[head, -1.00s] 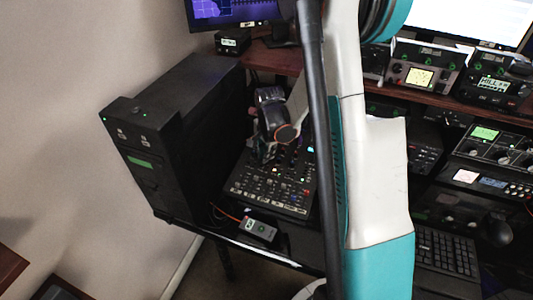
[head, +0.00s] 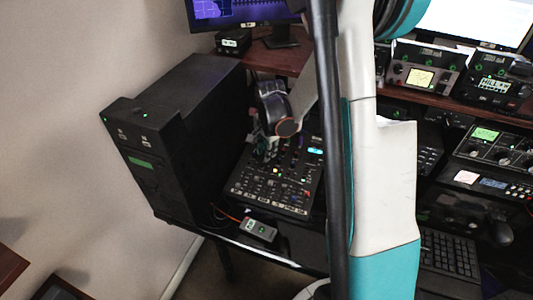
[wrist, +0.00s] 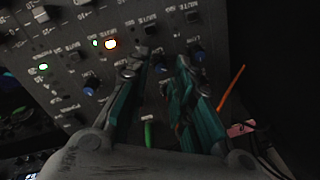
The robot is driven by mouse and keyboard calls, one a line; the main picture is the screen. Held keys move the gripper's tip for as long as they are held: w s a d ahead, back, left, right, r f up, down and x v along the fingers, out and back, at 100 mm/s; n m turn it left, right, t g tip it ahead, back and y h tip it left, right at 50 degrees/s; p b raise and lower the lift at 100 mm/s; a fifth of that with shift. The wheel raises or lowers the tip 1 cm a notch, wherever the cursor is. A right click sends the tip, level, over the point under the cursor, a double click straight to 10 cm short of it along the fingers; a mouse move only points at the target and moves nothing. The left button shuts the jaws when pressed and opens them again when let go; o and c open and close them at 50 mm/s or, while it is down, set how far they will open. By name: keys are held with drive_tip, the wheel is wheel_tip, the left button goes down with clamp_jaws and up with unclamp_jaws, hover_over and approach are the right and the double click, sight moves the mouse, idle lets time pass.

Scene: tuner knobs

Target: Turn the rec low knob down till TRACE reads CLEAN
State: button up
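The mixer panel (head: 270,190) lies on the desk beside a black tower case, with rows of small knobs. My gripper (wrist: 159,66) is over the panel, its two teal-padded fingers apart, one on each side of a small blue-capped knob (wrist: 160,68). I cannot tell whether the fingers touch this knob, or whether it is the rec low knob, because its label is too small to read. In the head view my gripper (head: 265,148) is small and dark above the panel's upper left. No readout marked TRACE is legible.
Neighbouring blue-capped knobs (wrist: 90,86) and (wrist: 198,54) flank the fingers closely. The black tower case (head: 175,130) stands left of the panel. An orange cable (wrist: 231,87) runs to the right of the fingers. A small grey box (head: 258,229) lies below the panel.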

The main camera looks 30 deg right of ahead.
wheel_tip(320, 180, up, 10)
drive_tip(key=s, duration=0.1)
drive_tip(key=shift+s+a+f, duration=0.2)
idle(0.5)
